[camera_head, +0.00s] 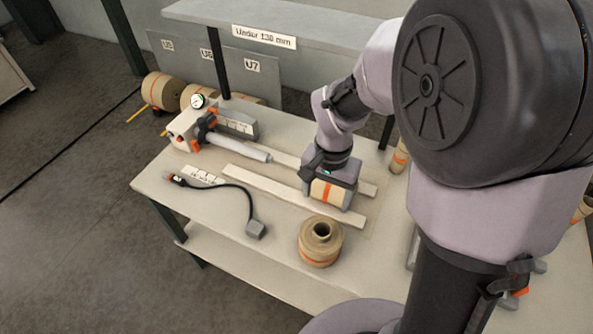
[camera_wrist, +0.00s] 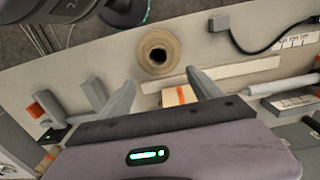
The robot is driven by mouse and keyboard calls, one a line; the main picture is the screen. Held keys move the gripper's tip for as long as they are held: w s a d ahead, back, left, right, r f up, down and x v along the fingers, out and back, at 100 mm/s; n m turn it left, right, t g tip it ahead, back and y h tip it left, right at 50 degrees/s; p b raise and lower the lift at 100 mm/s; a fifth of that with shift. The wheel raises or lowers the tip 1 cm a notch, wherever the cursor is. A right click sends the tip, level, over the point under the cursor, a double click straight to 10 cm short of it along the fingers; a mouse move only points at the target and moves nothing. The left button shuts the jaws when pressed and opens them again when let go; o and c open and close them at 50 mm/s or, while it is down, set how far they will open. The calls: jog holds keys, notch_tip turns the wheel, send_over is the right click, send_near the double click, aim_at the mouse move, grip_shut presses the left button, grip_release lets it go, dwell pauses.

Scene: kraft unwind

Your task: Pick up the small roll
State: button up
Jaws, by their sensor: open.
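A small kraft roll (camera_head: 324,193) with an orange stripe lies on the pale strips on the bench. My gripper (camera_head: 328,202) is over it, pointing down, with a finger on either side. In the wrist view part of the small roll (camera_wrist: 177,96) shows between the spread fingers of my gripper (camera_wrist: 161,80), nearer the right finger. The gripper is open; whether a finger touches the roll cannot be told. Its lower part is hidden by the gripper body in the wrist view. A wider kraft roll (camera_head: 320,248) stands upright in front, its core hole facing up; it also shows in the wrist view (camera_wrist: 158,50).
A clamp-like device with a grey shaft (camera_head: 240,148) lies behind left on the bench (camera_head: 280,222). A black cable with a grey block (camera_head: 256,230) lies at left. A shelf labelled "Under 130 mm" (camera_head: 264,37) runs along the back.

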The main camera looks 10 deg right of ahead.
jog(key=b, duration=0.2)
send_over(322, 228)
notch_tip(322, 228, down, 9)
jog(key=shift+d+f, duration=0.1)
jog(key=shift+d, duration=0.05)
jog(key=shift+s+f, duration=0.1)
jog(key=shift+f, duration=0.2)
notch_tip(322, 228, down, 5)
jog(key=shift+r+b, duration=0.1)
jog(key=shift+b, duration=0.85)
jog(key=shift+r, duration=0.1)
grip_shut()
